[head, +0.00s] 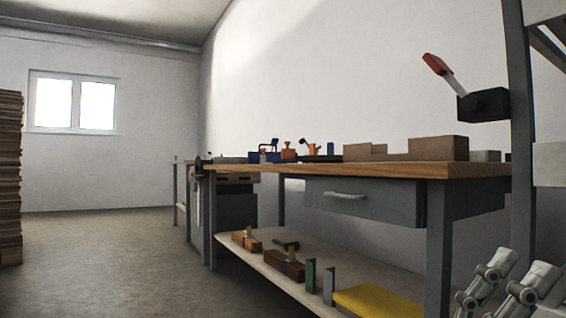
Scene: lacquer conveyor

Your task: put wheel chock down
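I cannot make out a wheel chock for certain in the head view. A flat yellow piece (378,303) lies on the lower shelf (262,262) of the workbench, near its right end; I cannot tell what it is.
The workbench (490,171) carries wooden blocks (438,148) and small tools. A red-handled lever (437,64) sits on a grey post (520,150) at right. Light-grey jointed parts (530,285) stand at lower right. A stack (10,180) is at far left. Floor (110,260) between is clear.

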